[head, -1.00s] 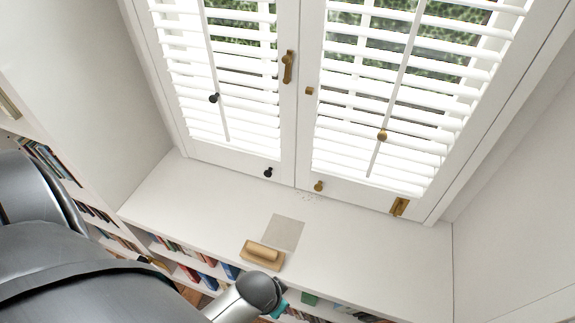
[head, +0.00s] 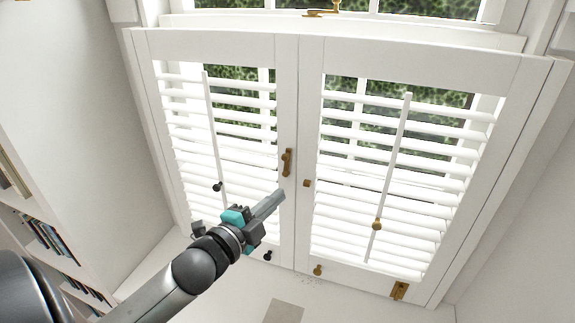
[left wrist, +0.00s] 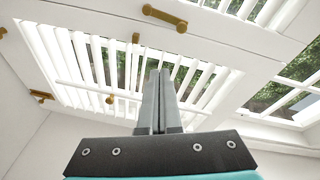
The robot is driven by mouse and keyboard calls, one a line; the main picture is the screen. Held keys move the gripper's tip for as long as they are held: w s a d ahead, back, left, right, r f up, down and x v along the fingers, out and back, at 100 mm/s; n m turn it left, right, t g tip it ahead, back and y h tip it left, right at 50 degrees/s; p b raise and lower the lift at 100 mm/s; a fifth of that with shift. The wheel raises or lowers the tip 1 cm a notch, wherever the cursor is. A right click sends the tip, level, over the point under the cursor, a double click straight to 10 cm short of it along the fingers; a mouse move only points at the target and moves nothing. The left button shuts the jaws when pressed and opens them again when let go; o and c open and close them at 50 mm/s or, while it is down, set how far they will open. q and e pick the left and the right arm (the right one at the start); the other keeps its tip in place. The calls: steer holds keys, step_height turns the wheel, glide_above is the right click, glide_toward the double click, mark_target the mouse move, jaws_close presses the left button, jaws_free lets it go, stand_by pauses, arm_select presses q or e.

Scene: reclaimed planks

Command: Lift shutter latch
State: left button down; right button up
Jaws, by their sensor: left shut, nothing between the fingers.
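The brass shutter latch (head: 287,162) is on the inner stile of the left shutter (head: 288,90), with its bar lying along the stile. It also shows at the top of the left wrist view (left wrist: 165,18). A small brass catch block (head: 306,183) is on the right shutter (head: 312,110), beside the seam; it also shows in the left wrist view (left wrist: 136,38). My left gripper (head: 279,195) is shut and empty, its tips just below the latch in the head view. In the left wrist view the shut fingers (left wrist: 158,76) point towards the shutters, apart from the latch. My right gripper is out of view.
Brass knobs (head: 318,270) (head: 376,225) and black knobs (head: 267,255) (head: 217,186) stick out from the shutters. A brass plate fitting (head: 399,290) is at the lower right. Bookshelves (head: 50,250) stand at the left. The white sill (head: 240,295) lies below.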

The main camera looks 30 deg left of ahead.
mark_target(287, 164)
arm_select(q)
steer(key=w+r+m+t+h+p, duration=0.1)
steer(key=w+r+m, duration=0.15)
steer(key=w, duration=0.85)
steer(key=shift+s+a+p, duration=0.2)
steer(key=shift+s+a, duration=0.15)
steer(key=shift+a, duration=0.4)
steer(key=shift+s+a+p, duration=0.15)
steer(key=shift+s+a, duration=0.2)
steer(key=shift+a, duration=0.35)
steer(key=shift+a+n, duration=0.15)
steer(key=shift+n, duration=0.1)
steer(key=n, duration=0.1)
steer(key=a+n, duration=0.1)
steer(key=a+n+t, duration=0.1)
steer(key=shift+s+r+n, duration=0.15)
steer(key=shift+s+n, duration=0.1)
steer(key=shift+n, duration=0.05)
steer(key=shift+r, duration=0.1)
